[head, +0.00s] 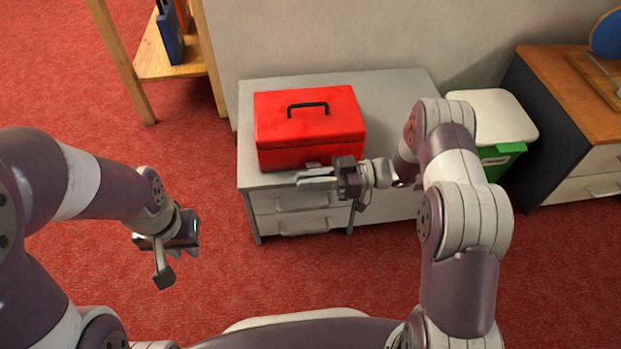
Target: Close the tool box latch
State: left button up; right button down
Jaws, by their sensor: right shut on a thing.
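A red tool box (309,119) with a black handle (307,107) on its lid sits on a grey cabinet (395,92). Its lid is down. My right gripper (312,179) is at the lower front edge of the box, its fingers pointing left. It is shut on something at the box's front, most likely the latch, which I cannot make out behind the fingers. My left gripper (178,240) hangs over the red carpet, left of the cabinet and apart from the box. Whether its fingers are open or shut does not show clearly.
A green bin with a white lid (492,112) stands right of the cabinet. A dark cabinet with a wooden top (582,101) is at the far right. A wooden shelf (168,62) with books stands at the upper left. The carpet at left is clear.

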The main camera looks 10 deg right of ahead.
jog(key=w+r+m+p, duration=0.1)
jog(key=m+p, duration=0.1)
jog(key=w+r+m+p, duration=0.2)
jog(key=p, duration=0.1)
jog(key=shift+w+r, duration=0.15)
jog(key=shift+r, duration=0.15)
jog(key=c, duration=1.4)
grip_release()
jog(key=shift+c, duration=0.2)
jog(key=shift+d, duration=0.1)
jog(key=d+p, duration=0.3)
jog(key=d, duration=0.9)
jog(key=shift+d, duration=0.3)
jog(key=shift+c, duration=0.3)
